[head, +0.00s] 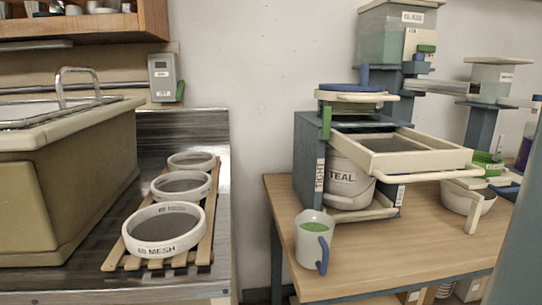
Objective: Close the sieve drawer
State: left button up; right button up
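The sieve drawer (456,158) is a cream frame around a grey mesh panel (392,144). It sticks out toward the front right from a blue-grey stand (306,152) on the wooden table, so it stands open. A cream bar handle (428,177) runs along its front. A white bucket marked TEAL (343,178) sits beneath the drawer, partly hidden by it. A cream round part with a blue top (350,92) sits on the stand above the drawer. Neither of my grippers is in view.
A white mug (311,243) with green liquid and a blue handle stands at the wooden table's (400,258) left front edge. Left, three round sieves lie on a slatted rack (203,253) beside a large sink (68,180).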

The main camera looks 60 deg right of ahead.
aim_at(405, 150)
jog(key=l+z, duration=0.1)
jog(key=z, duration=2.5)
jog(key=k+j+u, duration=0.1)
jog(key=j+u, duration=0.25)
